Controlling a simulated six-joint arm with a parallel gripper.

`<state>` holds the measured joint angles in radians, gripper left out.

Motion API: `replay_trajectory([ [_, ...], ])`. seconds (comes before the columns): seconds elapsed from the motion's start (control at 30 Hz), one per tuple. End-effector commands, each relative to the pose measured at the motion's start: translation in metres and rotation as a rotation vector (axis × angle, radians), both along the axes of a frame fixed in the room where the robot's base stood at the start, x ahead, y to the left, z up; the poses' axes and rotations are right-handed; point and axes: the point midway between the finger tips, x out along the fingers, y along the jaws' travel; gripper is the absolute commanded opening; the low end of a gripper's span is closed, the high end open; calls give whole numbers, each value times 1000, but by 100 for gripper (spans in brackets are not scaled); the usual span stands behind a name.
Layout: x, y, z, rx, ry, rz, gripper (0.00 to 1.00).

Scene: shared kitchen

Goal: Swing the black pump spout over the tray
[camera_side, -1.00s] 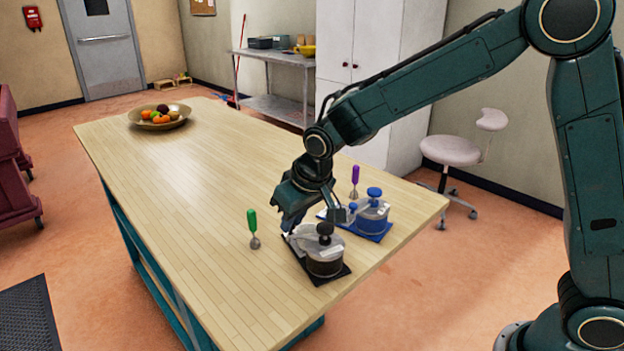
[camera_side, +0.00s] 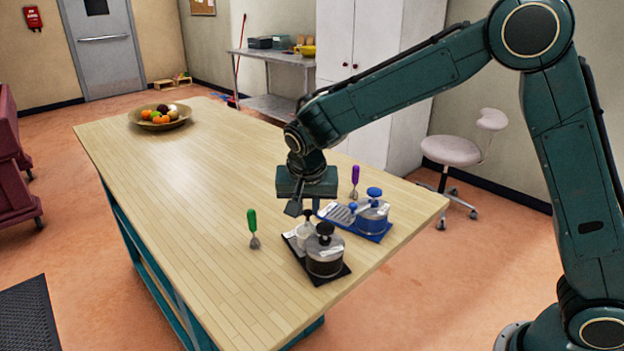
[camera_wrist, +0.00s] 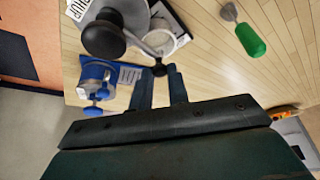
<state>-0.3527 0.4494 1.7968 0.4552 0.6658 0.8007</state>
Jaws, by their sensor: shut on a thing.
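The black pump (camera_side: 324,262) is a dark jar with a black knob on top, standing on a black base (camera_side: 337,275) near the table's right end; it also shows in the wrist view (camera_wrist: 103,38). Its spout arm (camera_wrist: 135,45) runs from the pump toward a small black knob (camera_wrist: 160,69). My gripper (camera_side: 306,207) points down behind the pump, with its fingers (camera_wrist: 161,82) shut at that knob. A pale round dish (camera_wrist: 166,37) lies beside the arm on the base. I cannot tell which part is the tray, or whether the spout end is over it.
A blue pump (camera_side: 372,217) stands on a blue base just behind, close to my gripper. A fruit bowl (camera_side: 160,119) sits at the far end. The table's middle is clear.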

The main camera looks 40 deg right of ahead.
Motion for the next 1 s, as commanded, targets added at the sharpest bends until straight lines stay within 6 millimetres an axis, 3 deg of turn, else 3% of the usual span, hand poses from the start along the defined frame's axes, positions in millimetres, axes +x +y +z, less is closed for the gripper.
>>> replay_trajectory([
  [0.57,0,-4,0,0,-1,-54,0],
  [0.6,0,-4,0,0,-1,-54,19],
  [0.7,-1,-4,0,0,-1,-53,39],
  [1.0,-1,-3,0,0,0,-51,39],
])
